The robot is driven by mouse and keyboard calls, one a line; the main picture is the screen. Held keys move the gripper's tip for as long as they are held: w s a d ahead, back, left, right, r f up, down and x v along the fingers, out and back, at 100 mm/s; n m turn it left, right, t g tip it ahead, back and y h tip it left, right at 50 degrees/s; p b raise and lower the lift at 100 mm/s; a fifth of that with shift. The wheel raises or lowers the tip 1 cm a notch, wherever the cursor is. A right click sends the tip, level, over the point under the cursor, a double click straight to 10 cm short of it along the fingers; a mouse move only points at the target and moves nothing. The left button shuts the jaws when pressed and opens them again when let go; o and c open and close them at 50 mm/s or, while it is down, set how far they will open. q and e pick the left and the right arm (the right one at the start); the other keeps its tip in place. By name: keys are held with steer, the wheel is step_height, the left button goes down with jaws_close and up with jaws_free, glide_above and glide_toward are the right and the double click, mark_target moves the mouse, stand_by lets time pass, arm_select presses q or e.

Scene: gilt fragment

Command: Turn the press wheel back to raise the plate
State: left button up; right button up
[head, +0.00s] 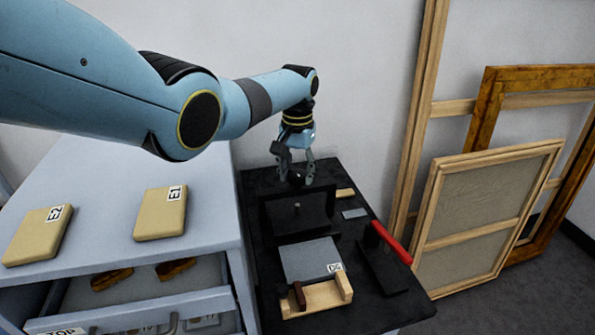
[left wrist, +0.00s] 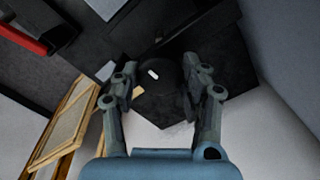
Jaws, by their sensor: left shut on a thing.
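The black press (head: 268,215) stands at the back of the dark bench. Its dark wheel (head: 297,178) is on top, and in the left wrist view the wheel (left wrist: 157,78) shows a small white mark. My left gripper (head: 295,171) reaches down onto the wheel from above. In the left wrist view its two fingers (left wrist: 160,92) stand on either side of the wheel and are shut on it. The press plate cannot be made out inside the dark frame. My right gripper is in neither view.
A grey slab (head: 310,259) labelled D4 and a wooden holder (head: 325,297) lie before the press. A red-handled tool (head: 392,243) stands to the right. Wooden frames (head: 490,210) lean on the wall. Blocks E1 (head: 160,214) and E2 (head: 36,236) sit on the cabinet, above an open drawer.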

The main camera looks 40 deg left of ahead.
arm_select(q)
steer(key=n, duration=1.3)
steer(key=shift+n, duration=0.3)
steer(key=n, duration=1.2)
steer(key=shift+n, duration=0.4)
steer(key=o, duration=1.2)
steer(key=shift+r, duration=0.1)
